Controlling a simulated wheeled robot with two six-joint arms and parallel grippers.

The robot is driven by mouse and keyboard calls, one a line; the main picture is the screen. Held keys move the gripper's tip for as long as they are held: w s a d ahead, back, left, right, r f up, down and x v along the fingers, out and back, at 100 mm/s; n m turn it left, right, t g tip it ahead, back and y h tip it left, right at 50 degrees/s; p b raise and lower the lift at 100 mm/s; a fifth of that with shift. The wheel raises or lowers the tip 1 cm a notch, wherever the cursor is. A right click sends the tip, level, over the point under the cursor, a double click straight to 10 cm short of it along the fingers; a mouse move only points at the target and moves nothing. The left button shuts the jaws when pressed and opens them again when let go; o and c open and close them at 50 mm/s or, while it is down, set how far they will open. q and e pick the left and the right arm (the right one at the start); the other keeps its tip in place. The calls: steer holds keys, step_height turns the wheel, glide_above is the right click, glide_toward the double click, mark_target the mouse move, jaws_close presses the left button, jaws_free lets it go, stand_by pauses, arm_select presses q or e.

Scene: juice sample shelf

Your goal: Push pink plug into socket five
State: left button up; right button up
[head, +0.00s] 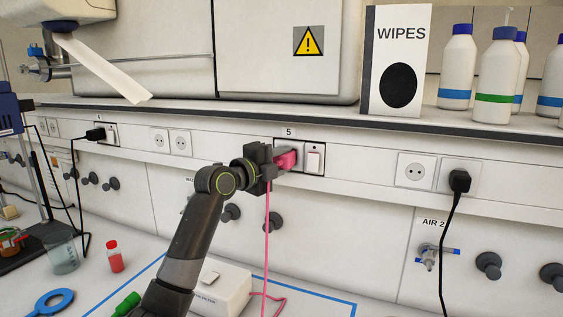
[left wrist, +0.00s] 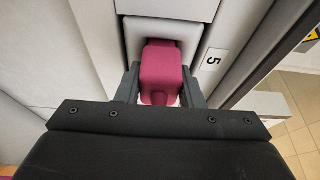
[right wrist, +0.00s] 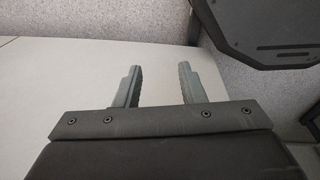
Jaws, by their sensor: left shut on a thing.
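The pink plug (head: 287,159) is at socket five (head: 290,146) on the wall panel, under the label "5". My left gripper (head: 268,167) is shut on the plug; in the left wrist view the pink plug (left wrist: 161,72) sits between the two fingers, its front end at the white socket frame (left wrist: 193,62). I cannot tell how deep it is in. A pink cord (head: 267,235) hangs from it to the bench. My right gripper (right wrist: 158,88) shows only in its own wrist view, with its fingers apart and nothing between them.
A white switch (head: 314,160) is just right of socket five. An empty socket (head: 415,172) and a black plug (head: 459,181) are farther right. A white box (head: 222,289) stands on the bench below. The wipes box (head: 396,62) and bottles stand on the shelf above.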

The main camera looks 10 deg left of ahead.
arm_select(q)
steer(key=shift+b, duration=0.3)
steer(key=shift+w, duration=0.15)
steer(key=o, duration=1.2)
steer(key=shift+o, duration=0.2)
